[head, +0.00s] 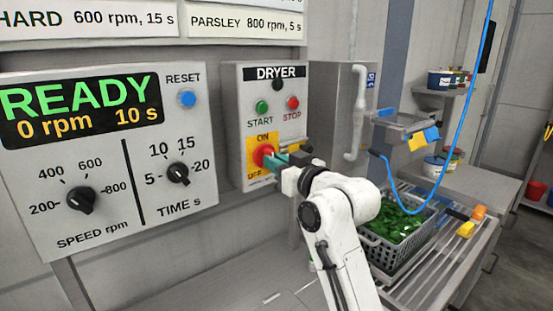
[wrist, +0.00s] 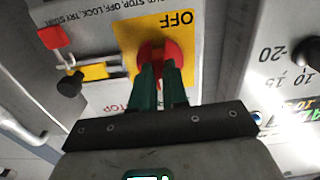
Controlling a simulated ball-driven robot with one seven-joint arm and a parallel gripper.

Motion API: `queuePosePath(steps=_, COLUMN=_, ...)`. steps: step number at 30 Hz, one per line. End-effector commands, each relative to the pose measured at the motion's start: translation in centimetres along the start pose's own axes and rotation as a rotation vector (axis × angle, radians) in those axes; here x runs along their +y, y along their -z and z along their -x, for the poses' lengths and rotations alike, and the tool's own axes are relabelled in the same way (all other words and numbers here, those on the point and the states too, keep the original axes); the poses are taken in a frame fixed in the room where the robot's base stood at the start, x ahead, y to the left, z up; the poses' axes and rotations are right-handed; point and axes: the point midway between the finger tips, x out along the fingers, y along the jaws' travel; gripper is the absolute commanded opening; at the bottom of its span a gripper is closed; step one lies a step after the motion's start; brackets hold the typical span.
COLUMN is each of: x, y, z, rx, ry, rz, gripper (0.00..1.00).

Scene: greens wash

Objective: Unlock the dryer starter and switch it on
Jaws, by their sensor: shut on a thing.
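The dryer starter (head: 242,92) is a grey wall box with a green START button (head: 262,107) and a red STOP button (head: 293,103). Below them is a red rotary switch (head: 261,153) on a yellow plate marked ON above and OFF below. My gripper (head: 276,160) reaches it from the right; its green fingers (wrist: 158,85) are shut on the red switch (wrist: 151,50) in the wrist view. The fingers hide much of the switch, so its exact setting is unclear. Beside it in the wrist view are a metal bolt with a black knob (wrist: 70,85) and a red block (wrist: 53,37).
A control panel (head: 130,215) at left reads READY, 0 rpm, 10 s, with a blue RESET button (head: 187,99) and two black dials. A basket of greens (head: 366,248) stands on the rack at right. A blue hose (head: 459,160) hangs nearby.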

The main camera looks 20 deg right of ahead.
Motion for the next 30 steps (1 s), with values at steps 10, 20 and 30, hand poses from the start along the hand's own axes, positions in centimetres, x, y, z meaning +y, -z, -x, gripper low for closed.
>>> queuePosePath(steps=10, x=-0.05, y=-0.31, z=-0.04, rx=-0.006, ry=0.001, rz=-0.049, gripper=0.00)
queuePosePath(steps=20, x=-0.04, y=-0.32, z=-0.04, rx=-0.006, ry=0.001, rz=-0.049, gripper=0.16)
queuePosePath(steps=30, x=-0.01, y=-0.10, z=-0.01, rx=-0.002, ry=0.000, rz=-0.047, gripper=0.39)
